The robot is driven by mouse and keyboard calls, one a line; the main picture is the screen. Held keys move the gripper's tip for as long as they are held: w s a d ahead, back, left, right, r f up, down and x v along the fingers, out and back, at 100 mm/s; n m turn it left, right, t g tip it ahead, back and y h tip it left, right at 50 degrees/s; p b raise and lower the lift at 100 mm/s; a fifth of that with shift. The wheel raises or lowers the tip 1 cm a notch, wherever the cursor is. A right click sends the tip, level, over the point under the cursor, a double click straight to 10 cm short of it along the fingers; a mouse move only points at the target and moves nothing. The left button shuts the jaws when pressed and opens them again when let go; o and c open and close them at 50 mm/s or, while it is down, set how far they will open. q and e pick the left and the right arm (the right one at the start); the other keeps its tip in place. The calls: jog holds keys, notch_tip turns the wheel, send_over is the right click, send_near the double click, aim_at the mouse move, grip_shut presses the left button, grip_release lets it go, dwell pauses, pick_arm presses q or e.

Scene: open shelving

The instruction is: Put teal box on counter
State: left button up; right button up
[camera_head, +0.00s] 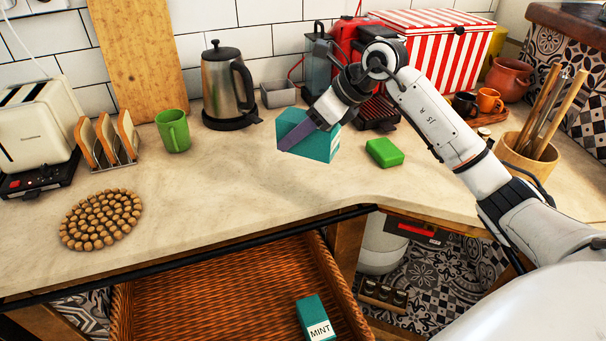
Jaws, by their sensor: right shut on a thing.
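A teal box (322,147) is at the middle of the view, over the counter (230,205). My right gripper (290,143) is shut on the teal box, with a purple-grey finger across its near face. The box is tilted; I cannot tell whether its lower edge touches the counter. A second teal box with a white MINT label (317,321) lies in the woven basket drawer (190,315) below the counter. My left gripper is not in view.
A green block (384,152) lies right of the held box. A green mug (173,131), a kettle (228,84), a red machine (347,36) and a cork trivet (101,219) stand around. The counter's front middle is clear.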

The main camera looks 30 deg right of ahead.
aim_at(336, 134)
notch_tip(336, 134, down, 8)
jog(key=shift+r, duration=0.1)
dwell(0.4)
jog(key=shift+f, duration=0.2)
jog(key=o, duration=1.1)
jog(key=shift+c, duration=0.2)
jog(key=shift+r, duration=0.1)
jog(key=shift+s+d+r, duration=0.1)
jog(key=shift+s+r, duration=0.05)
jog(key=shift+r, duration=0.1)
jog(key=v, duration=1.1)
jog(key=shift+s+d+r+b, duration=0.1)
jog(key=shift+s+r+b, duration=0.1)
jog(key=shift+b, duration=0.15)
